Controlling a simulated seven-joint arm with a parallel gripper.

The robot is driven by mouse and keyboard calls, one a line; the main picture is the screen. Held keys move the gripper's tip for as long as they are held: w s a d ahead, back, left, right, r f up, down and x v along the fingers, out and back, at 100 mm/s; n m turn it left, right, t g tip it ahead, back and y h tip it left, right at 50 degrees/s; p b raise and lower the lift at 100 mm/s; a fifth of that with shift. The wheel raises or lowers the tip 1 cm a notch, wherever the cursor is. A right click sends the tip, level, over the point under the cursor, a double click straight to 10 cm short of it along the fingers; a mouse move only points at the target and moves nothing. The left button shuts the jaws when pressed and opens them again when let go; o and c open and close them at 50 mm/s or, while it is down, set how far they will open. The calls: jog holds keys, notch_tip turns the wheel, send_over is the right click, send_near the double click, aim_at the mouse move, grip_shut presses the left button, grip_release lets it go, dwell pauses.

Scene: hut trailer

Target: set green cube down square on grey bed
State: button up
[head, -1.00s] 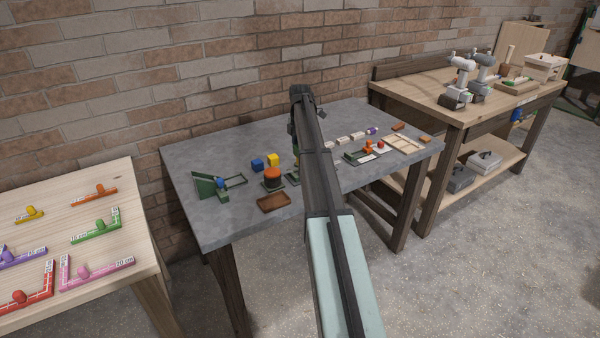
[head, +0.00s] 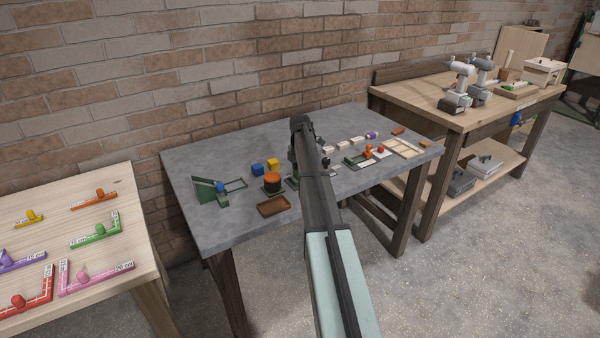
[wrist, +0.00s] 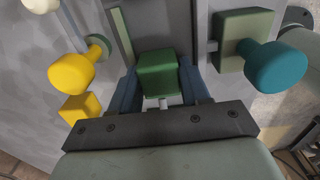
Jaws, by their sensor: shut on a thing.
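In the wrist view the green cube (wrist: 158,72) sits between the two blue-grey fingers of my gripper (wrist: 160,88), which is shut on it. A grey strip (wrist: 158,22), which looks like the grey bed, shows just beyond the cube, with a thin green rail (wrist: 122,35) along its left. I cannot tell whether the cube touches the bed or hangs above it. In the head view my arm hides the cube, the fingers and most of what lies below them.
A yellow knob (wrist: 72,72) and a yellow block (wrist: 80,107) are left of the gripper; a teal knob (wrist: 275,66) on a green block is close on its right. On the grey table (head: 235,225) stand a blue cube (head: 257,169), an orange-topped round piece (head: 272,180) and a brown tray (head: 273,206).

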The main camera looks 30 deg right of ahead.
jog(key=shift+f, duration=0.15)
jog(key=o, duration=0.8)
jog(key=shift+c, duration=0.2)
notch_tip(320, 180, up, 12)
dwell(0.4)
